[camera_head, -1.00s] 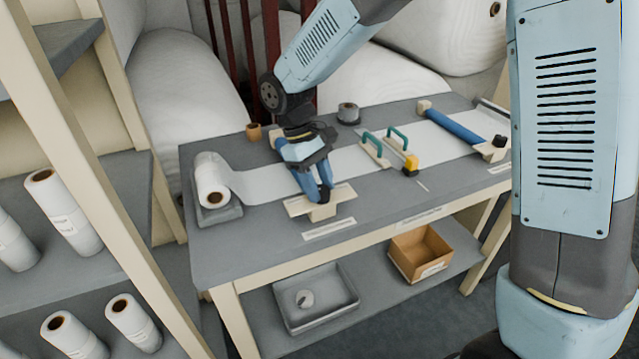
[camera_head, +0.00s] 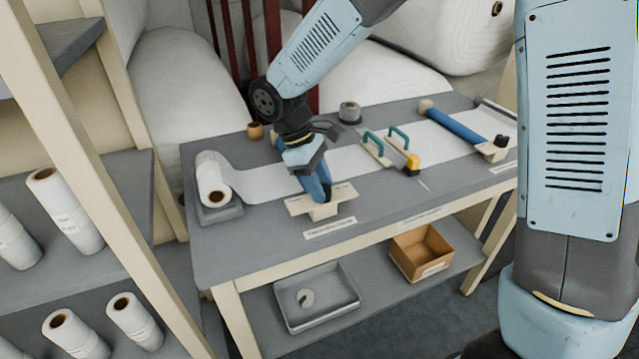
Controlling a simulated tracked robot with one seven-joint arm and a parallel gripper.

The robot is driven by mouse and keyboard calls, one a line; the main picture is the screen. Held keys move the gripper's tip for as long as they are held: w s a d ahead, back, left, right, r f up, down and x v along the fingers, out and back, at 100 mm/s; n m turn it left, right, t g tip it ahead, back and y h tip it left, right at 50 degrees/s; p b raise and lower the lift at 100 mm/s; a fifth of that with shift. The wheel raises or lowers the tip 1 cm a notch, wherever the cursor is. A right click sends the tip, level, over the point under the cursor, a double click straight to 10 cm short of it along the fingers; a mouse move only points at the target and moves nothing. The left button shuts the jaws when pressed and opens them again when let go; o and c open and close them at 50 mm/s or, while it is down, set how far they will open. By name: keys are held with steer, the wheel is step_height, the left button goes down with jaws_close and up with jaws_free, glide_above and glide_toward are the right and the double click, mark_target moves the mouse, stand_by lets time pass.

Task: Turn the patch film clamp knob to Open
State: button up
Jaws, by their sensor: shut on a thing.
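The film clamp (camera_head: 340,196) is a cream block and plate at the front edge of the grey table, with a label (camera_head: 330,228) in front of it. Its text is too small to read. My gripper (camera_head: 322,193) is down at the clamp with its fingers shut on the knob. The knob itself is hidden by the fingers, so its setting cannot be read. A white film strip (camera_head: 265,184) runs from a roll (camera_head: 211,180) at the left, behind and under my gripper, along the table.
A tool with teal handles (camera_head: 385,146) and a yellow end stands right of my gripper. Further right is a blue roller (camera_head: 455,125). A grey tape roll (camera_head: 349,112) is behind. A grey tray (camera_head: 345,310) and brown box (camera_head: 422,252) sit on the lower shelf.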

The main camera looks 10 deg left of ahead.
steer(key=o, duration=1.1)
steer(key=shift+c, duration=0.2)
steer(key=v, duration=1.3)
steer(key=shift+a+r, duration=0.2)
steer(key=shift+r, duration=0.05)
steer(key=d+r+m+t+y, duration=0.1)
steer(key=d+r+m, duration=0.35)
steer(key=d, duration=0.75)
steer(key=s+d+m+t+y, duration=0.1)
steer(key=s+d+m+t, duration=0.1)
steer(key=d, duration=0.6)
steer(key=s+d+r+m+t+y, duration=0.1)
steer(key=s+d+m, duration=0.4)
steer(key=d, duration=0.3)
steer(key=s+d+m+t+y, duration=0.1)
steer(key=s+d+m, duration=0.3)
steer(key=d, duration=0.4)
steer(key=shift+s+r+t, duration=0.2)
steer(key=shift+s+t, duration=0.4)
steer(key=shift+t, duration=0.2)
